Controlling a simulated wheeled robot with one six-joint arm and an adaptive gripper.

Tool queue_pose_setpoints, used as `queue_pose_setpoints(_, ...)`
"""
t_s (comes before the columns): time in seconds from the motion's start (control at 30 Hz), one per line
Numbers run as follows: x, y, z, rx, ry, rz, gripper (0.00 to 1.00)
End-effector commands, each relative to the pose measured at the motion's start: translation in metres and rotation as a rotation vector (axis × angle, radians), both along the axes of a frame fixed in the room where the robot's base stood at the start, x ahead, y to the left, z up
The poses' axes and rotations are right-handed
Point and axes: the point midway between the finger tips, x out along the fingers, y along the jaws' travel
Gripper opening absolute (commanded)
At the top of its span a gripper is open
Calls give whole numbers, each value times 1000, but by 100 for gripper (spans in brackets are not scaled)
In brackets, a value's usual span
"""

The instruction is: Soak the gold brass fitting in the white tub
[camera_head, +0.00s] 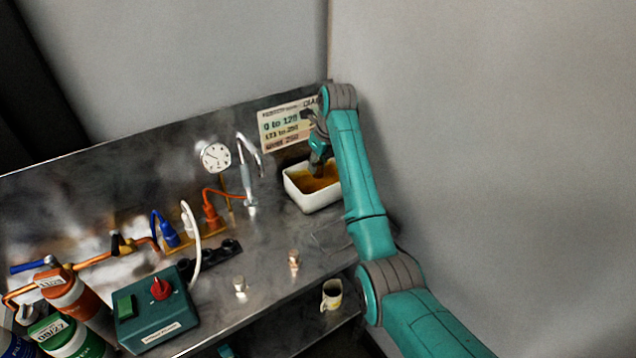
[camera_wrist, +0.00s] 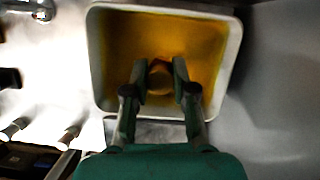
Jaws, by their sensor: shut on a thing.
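The white tub (camera_head: 297,199) stands at the right end of the steel counter and holds an amber liquid. In the wrist view its rim (camera_wrist: 237,50) frames the liquid. My gripper (camera_head: 317,170) points down over the tub, with its tips at or just above the liquid. In the wrist view my gripper (camera_wrist: 160,75) is shut on a small round gold fitting (camera_wrist: 160,82), which blends with the amber liquid. I cannot tell whether the fitting touches the liquid.
A tap (camera_head: 250,175) stands left of the tub, with a dial gauge (camera_head: 215,156) behind. A silver fitting (camera_head: 240,285) and a copper-coloured fitting (camera_head: 294,260) stand near the front edge. A mug (camera_head: 332,294), a green control box (camera_head: 155,312) and an orange canister (camera_head: 78,298) are also in view.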

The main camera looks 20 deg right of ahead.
Motion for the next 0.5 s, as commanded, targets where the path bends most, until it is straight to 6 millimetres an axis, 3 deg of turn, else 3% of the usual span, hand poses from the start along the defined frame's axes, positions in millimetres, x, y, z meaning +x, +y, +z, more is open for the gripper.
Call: queue_pose_setpoints(0.5, 0, 0, 37, 0, -1, 0, 0)
